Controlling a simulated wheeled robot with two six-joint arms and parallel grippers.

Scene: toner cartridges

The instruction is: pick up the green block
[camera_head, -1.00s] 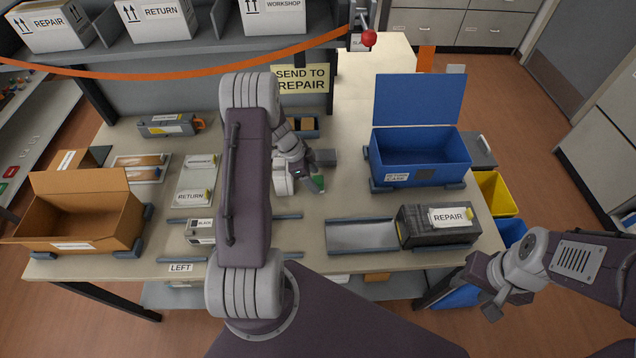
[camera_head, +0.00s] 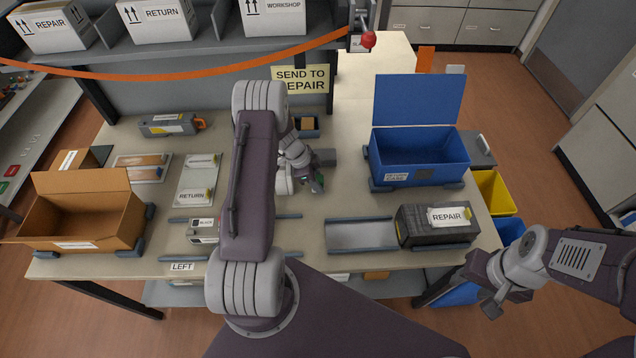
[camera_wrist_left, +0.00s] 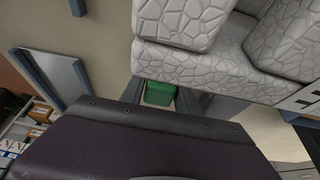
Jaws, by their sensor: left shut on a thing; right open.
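The green block (camera_wrist_left: 159,93) shows in the left wrist view, between the fingers of my left gripper (camera_wrist_left: 172,104). In the head view only a small green part of the block (camera_head: 319,180) shows at the fingertips of my left gripper (camera_head: 314,182), above the middle of the table. My left gripper is shut on the block. My left arm hides part of the table below it. My right gripper (camera_head: 498,300) is open and empty, in front of the table at the right.
A blue case (camera_head: 420,172) with a raised lid and a dark cartridge labelled REPAIR (camera_head: 436,226) stand on the right. A grey tray (camera_head: 362,234) lies left of that cartridge. An open cardboard box (camera_head: 80,222) stands at the left. Shelf boxes line the back.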

